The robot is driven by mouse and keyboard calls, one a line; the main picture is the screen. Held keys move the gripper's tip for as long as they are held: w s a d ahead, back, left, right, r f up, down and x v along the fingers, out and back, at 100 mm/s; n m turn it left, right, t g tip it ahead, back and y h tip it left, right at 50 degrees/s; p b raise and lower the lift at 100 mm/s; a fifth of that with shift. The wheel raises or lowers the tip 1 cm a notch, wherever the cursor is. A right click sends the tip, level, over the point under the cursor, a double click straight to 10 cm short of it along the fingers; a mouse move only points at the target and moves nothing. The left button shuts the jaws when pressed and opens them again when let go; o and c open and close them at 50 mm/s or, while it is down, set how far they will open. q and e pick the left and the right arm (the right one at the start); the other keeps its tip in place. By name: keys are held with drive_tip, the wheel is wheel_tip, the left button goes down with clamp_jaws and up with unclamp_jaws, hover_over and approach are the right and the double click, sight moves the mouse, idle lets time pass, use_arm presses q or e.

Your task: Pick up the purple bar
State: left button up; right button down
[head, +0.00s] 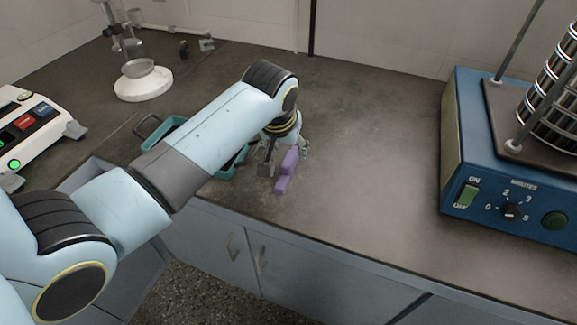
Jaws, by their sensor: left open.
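The purple bar (283,185) lies on the dark countertop near its front edge, left of the middle of the head view. It looks like a block with a raised part at its far end. My left gripper (285,168) reaches down over it from the left, with fingers on either side of its far part. The gripper is open, and I cannot tell whether a finger touches the bar. My wrist hides part of the gripper. My right gripper is not in view.
A blue sieve shaker (508,190) with stacked sieves stands at the right. A teal tray (165,134) lies partly behind my left arm. A white instrument (30,125) and a white-based stand (143,84) are at the left. The counter between bar and shaker is clear.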

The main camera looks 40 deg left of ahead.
sight(288, 158)
use_arm(q)
drive_tip(key=x, duration=0.6)
drive_tip(key=shift+a, duration=0.15)
drive_tip(key=shift+s, duration=0.1)
clamp_jaws()
